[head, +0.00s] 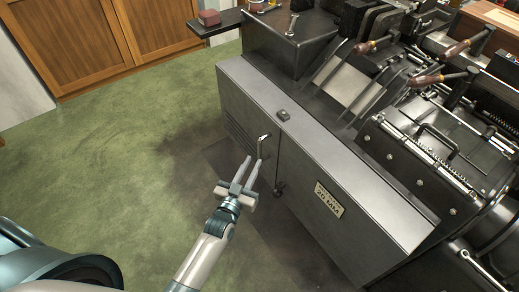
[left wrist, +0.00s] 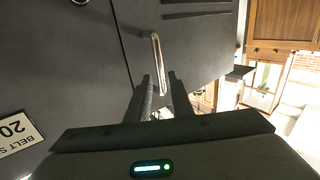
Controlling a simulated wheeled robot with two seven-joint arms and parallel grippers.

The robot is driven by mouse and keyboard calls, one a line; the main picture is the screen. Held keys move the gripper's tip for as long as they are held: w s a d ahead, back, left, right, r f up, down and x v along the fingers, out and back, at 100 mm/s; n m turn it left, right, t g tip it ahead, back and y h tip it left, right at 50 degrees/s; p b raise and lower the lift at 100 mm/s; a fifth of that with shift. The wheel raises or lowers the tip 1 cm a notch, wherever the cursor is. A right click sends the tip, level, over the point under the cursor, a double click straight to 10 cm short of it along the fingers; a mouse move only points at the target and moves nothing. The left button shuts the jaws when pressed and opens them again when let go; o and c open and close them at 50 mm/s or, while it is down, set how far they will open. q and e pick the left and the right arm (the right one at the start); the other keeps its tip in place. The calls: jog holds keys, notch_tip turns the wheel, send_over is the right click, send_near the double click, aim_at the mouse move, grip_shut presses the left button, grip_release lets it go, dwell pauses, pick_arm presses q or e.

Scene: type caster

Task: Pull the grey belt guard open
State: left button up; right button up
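The grey belt guard (head: 240,118) is the slotted front panel at the left end of the machine, flush with its neighbour across a narrow seam. It also fills the upper middle of the left wrist view (left wrist: 195,42). Its upright metal handle (head: 262,141) is near the seam. My left gripper (head: 252,162) is open, its fingertips at the handle's lower part. In the left wrist view, the handle (left wrist: 158,58) runs down between the two fingers, with gaps showing; I cannot tell how deep it sits. My right gripper is in neither view.
A panel with a lettered plate (head: 328,200) adjoins the guard on the right. A small dark knob (head: 278,190) is low by the seam. Green floor (head: 120,150) is clear to the left. A small shelf (head: 214,26) juts out at the machine's back left.

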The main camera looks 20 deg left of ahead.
aim_at(259, 151)
pick_arm(q)
jog(key=w, duration=0.7)
jog(key=shift+w+d, duration=0.2)
jog(key=shift+d, duration=0.1)
jog(key=shift+c, duration=0.7)
grip_shut()
